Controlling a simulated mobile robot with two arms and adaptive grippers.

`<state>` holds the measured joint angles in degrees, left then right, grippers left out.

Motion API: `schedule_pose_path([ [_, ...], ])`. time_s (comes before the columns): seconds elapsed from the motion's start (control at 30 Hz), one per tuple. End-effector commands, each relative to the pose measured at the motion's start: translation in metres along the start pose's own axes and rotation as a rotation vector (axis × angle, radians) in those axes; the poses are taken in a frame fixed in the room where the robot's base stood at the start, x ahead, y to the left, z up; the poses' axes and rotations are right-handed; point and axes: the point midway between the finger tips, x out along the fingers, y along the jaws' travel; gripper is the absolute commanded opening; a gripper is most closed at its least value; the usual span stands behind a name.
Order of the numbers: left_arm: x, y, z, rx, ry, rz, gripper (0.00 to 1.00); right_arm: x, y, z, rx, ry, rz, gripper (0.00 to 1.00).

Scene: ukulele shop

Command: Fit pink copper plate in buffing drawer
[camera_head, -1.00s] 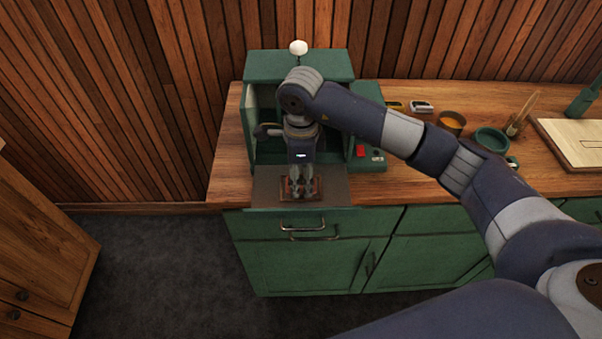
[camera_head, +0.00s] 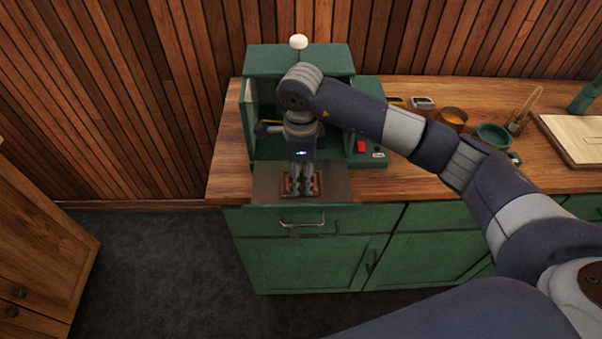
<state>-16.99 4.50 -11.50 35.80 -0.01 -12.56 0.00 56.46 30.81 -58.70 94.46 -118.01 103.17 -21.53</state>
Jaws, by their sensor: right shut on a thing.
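The buffing drawer (camera_head: 335,184) is a dark tray pulled out at the front of the green machine (camera_head: 300,60), over the counter's front edge. A small pink-brown copper plate (camera_head: 287,187) shows at the middle of the drawer, around my fingertips. My right gripper (camera_head: 302,190) points down over the drawer and is shut on the copper plate. The fingers hide the plate's middle, and I cannot tell whether the plate is fully seated. My left gripper is not in view.
A control box with a red switch (camera_head: 362,147) stands right of the machine. An orange-filled cup (camera_head: 453,117), a green bowl (camera_head: 493,136) and a pale board (camera_head: 577,139) lie farther right on the wooden counter. Green cabinets are below. A wooden cabinet (camera_head: 40,235) stands left.

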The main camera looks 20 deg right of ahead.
Motion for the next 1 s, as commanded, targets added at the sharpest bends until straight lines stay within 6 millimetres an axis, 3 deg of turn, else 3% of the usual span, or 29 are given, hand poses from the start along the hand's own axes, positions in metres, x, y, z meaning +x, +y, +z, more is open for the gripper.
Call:
schedule_pose_path([
  [0.27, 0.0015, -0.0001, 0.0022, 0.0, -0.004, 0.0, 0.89, -0.0005, -0.0001, -0.0001, 0.0, 0.0, -0.001, 0.19],
  [0.3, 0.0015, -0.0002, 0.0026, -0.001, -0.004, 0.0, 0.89, -0.0005, -0.0001, -0.0001, 0.0, 0.0, -0.001, 0.49],
  [0.4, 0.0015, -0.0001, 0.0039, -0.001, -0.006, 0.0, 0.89, -0.0005, -0.0002, -0.0001, 0.0, 0.0, -0.001, 0.7],
  [0.67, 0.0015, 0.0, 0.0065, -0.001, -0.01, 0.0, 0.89, -0.0003, -0.0002, -0.0002, 0.0, 0.0, -0.001, 0.7],
  [0.73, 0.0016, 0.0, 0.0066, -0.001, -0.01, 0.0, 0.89, 0.0001, 0.0, -0.0003, 0.0, 0.001, 0.0, 0.81],
  [1.0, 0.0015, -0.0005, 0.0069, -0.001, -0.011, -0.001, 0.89, 0.0, -0.0001, -0.0003, 0.0, 0.0, 0.0, 0.81],
])
